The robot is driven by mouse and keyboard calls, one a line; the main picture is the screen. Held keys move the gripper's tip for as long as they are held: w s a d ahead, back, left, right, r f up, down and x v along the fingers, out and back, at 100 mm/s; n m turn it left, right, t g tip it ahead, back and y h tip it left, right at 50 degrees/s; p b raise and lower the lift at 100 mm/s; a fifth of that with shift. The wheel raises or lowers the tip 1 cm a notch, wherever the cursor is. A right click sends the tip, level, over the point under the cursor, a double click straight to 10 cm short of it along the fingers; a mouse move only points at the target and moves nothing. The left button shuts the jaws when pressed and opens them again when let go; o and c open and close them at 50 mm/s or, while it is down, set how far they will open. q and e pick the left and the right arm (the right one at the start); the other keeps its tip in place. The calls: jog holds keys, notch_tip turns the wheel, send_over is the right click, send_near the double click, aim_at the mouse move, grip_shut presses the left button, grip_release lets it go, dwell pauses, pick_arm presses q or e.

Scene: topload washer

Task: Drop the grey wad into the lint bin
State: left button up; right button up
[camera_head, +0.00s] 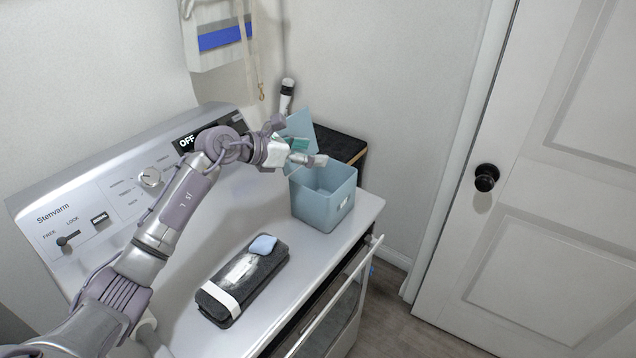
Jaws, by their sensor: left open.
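The light blue lint bin (325,207) stands on the back right corner of the washer's top, with its pale blue lid (300,128) raised behind it. My left gripper (299,146) is open at the bin's back left rim, with one finger reaching over the bin's mouth. I see nothing held between its fingers. I cannot make out a grey wad; the bin's floor is hidden by its front walls. My right gripper is not in view.
A dark grey folded bundle (222,304) with a white band and a pale blue piece (263,244) lies on the washer top (275,222). The control panel (115,190) runs along the back. A white door (540,180) stands at right.

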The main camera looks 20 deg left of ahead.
pick_arm(q)
jog(key=v, duration=1.2)
jog(key=shift+r, duration=0.1)
